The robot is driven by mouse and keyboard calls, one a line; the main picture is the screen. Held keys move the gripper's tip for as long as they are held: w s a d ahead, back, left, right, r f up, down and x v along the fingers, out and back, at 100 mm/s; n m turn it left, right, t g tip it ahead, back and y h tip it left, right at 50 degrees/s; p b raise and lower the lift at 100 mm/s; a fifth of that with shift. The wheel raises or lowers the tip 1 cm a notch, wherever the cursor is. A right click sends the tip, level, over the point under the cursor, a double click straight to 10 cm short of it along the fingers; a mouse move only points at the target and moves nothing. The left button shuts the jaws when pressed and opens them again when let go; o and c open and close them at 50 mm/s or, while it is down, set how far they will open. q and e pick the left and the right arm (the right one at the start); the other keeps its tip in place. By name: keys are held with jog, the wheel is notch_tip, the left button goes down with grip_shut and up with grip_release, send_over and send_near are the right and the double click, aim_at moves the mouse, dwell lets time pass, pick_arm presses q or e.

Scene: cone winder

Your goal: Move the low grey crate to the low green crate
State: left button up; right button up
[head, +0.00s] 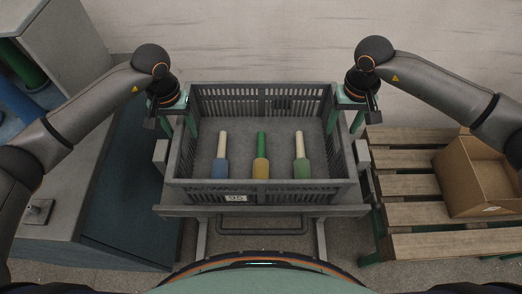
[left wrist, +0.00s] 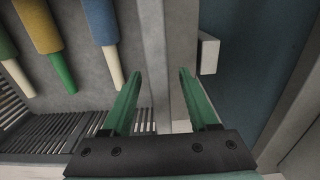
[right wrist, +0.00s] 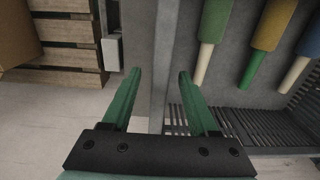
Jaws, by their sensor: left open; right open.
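The low grey crate (head: 262,190) stands level in the middle of the head view, with slotted walls and a front label reading 95. Three cones lie in it: blue (head: 220,171), yellow (head: 261,168) and green (head: 302,171). My left gripper (head: 178,122) is open at the crate's left side wall; in the left wrist view its fingers (left wrist: 160,85) stand either side of that wall. My right gripper (head: 345,120) is open at the right side wall, its fingers (right wrist: 156,85) likewise either side. I cannot tell whether they touch. No green crate shows.
The crate rests on a grey stand (head: 190,211). A wooden pallet (head: 420,244) with a cardboard box (head: 470,175) is at the right. A grey and dark blue cabinet (head: 130,200) is at the left, close to the crate. A pale wall rises behind.

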pick_arm(q)
jog(key=shift+f, duration=0.2)
pick_arm(e)
jog(key=shift+f, duration=0.2)
pick_arm(q)
grip_shut()
pick_arm(e)
grip_shut()
pick_arm(q)
jog(key=shift+r, duration=0.1)
pick_arm(e)
jog(key=shift+r, duration=0.15)
dwell(0.7)
